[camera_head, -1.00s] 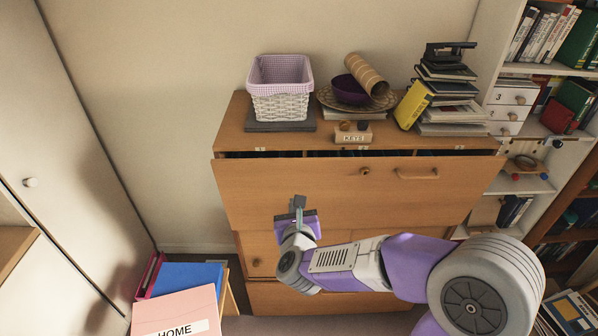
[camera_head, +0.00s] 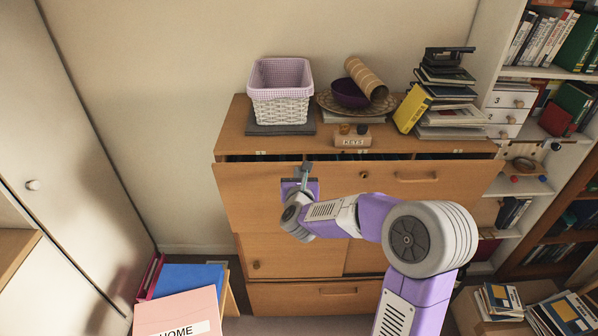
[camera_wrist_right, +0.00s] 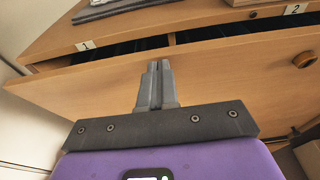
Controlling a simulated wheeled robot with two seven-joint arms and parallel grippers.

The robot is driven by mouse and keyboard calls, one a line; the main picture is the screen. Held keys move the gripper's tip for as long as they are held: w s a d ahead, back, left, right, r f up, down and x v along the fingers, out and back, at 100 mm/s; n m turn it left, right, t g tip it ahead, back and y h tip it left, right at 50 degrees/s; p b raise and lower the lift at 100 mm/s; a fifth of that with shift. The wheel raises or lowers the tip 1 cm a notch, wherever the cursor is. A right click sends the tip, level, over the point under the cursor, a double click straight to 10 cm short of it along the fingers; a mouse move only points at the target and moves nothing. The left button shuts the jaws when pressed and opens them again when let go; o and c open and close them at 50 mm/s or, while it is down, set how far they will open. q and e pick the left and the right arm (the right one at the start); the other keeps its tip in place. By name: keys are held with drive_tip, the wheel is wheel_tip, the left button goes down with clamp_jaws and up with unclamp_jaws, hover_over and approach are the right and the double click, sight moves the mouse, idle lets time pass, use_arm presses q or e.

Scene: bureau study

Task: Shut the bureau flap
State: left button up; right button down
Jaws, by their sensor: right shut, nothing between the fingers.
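The wooden bureau flap (camera_head: 250,198) stands steeply tilted, nearly upright. A dark gap shows between its top edge and the bureau top (camera_head: 232,135). A handle (camera_head: 416,177) and a round lock knob (camera_head: 364,174) are on its outer face. My right gripper (camera_head: 306,168) is shut and empty at the flap's outer face, left of the middle, near the top edge. In the right wrist view its closed fingers (camera_wrist_right: 158,68) point at the flap (camera_wrist_right: 85,90) below the gap; I cannot tell whether they touch it. My left gripper is out of view.
On the bureau top stand a lined basket (camera_head: 280,105), a purple bowl (camera_head: 350,93), a cardboard tube (camera_head: 367,77), a KEYS box (camera_head: 352,141) and stacked books (camera_head: 450,95). Shelves stand right. Folders (camera_head: 188,280) stand at lower left.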

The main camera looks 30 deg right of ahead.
sight(299, 164)
drive_tip(key=shift+w+d, duration=0.2)
drive_tip(key=shift+w+d+r+g+p, duration=0.2)
drive_tip(key=shift+w+d+p, duration=0.15)
drive_tip(key=shift+w, duration=0.25)
drive_tip(key=shift+w+d+r+g+p, duration=0.2)
drive_tip(key=shift+w+d, duration=0.15)
drive_tip(key=shift+w, duration=0.2)
drive_tip(key=shift+f, duration=0.1)
drive_tip(key=shift+a, duration=0.1)
